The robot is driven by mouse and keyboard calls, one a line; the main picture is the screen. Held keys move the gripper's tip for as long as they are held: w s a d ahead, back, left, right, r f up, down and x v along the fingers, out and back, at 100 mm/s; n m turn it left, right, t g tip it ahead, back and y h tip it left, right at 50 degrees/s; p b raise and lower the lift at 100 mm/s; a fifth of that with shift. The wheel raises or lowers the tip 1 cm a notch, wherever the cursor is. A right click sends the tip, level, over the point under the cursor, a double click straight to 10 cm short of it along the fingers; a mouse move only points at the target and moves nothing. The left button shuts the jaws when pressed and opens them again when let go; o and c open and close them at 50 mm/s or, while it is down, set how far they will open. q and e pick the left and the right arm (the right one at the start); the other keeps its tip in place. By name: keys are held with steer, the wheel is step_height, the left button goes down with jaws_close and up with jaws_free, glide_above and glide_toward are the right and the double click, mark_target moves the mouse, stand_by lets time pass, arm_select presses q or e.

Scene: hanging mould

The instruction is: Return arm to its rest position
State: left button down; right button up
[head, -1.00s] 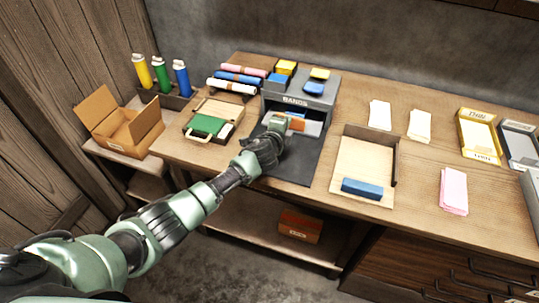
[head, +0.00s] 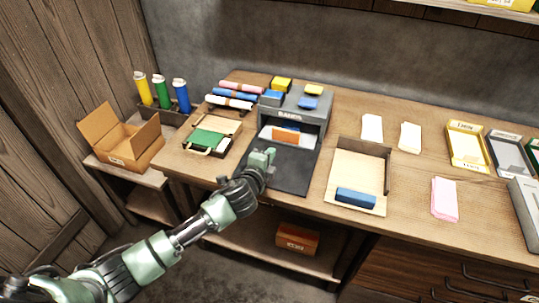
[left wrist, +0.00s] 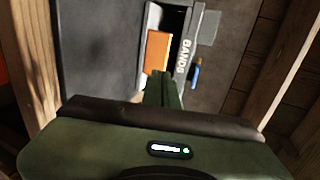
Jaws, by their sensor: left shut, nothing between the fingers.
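My left arm comes in from the left in the head view, and my left gripper (head: 262,160) is over the front left part of the dark grey BANDS unit's base plate (head: 290,178). The gripper is shut and empty. In the left wrist view its closed fingers (left wrist: 163,90) point toward the BANDS unit (left wrist: 205,60). An orange block (head: 285,135) sits in the unit's opening, with something blue behind it; the orange block also shows in the left wrist view (left wrist: 158,52). My right gripper is not in view.
A green-topped case (head: 210,138) and an open cardboard box (head: 122,140) are left of the gripper. A wooden tray (head: 345,168) with a blue block (head: 356,197) is to the right. An orange-brown box (head: 297,238) sits on the lower shelf.

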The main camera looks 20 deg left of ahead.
arm_select(q)
steer(key=s+a+f+n+g, duration=0.15)
steer(key=s+n+g, duration=0.35)
steer(key=s, duration=0.8)
steer(key=s+f+n+g, duration=0.25)
steer(key=s+n, duration=0.35)
steer(key=s, duration=0.8)
steer(key=s+a+f+n+g, duration=0.1)
steer(key=s+f+n+g, duration=0.4)
steer(key=s, duration=0.8)
step_height(320, 180, down, 22)
steer(key=s+a+f+g, duration=0.1)
steer(key=s+a+f, duration=0.1)
steer(key=s+f, duration=1.6)
steer(key=shift+a+f+y, duration=0.15)
steer(key=shift+a+y, duration=0.1)
steer(key=shift+y, duration=0.05)
